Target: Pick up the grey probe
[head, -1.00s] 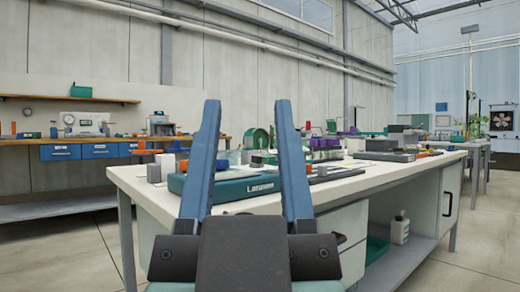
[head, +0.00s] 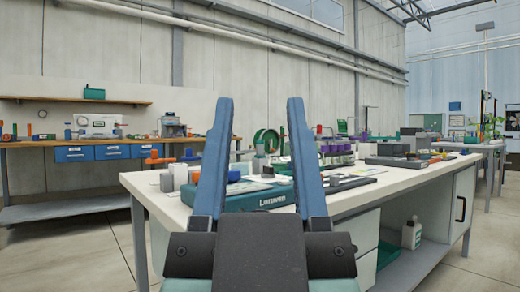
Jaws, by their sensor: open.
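My gripper (head: 258,102) is in the near middle of the head view, its two blue fingers upright, wide apart and empty. Behind it stands a white-topped bench (head: 385,190) crowded with small items. I cannot pick out a grey probe with certainty; the bench items are small, and my fingers and wrist hide part of the bench top. A teal box (head: 272,198) with white lettering lies on the bench, seen between and behind my fingers.
An orange-handled fitting (head: 158,160) and grey cylinders (head: 178,175) stand at the bench's left end. A dark flat tray (head: 350,182) and dark box (head: 396,162) lie to the right. A white bottle (head: 411,233) stands on the lower shelf. A wooden wall bench (head: 40,143) is at left; floor between is clear.

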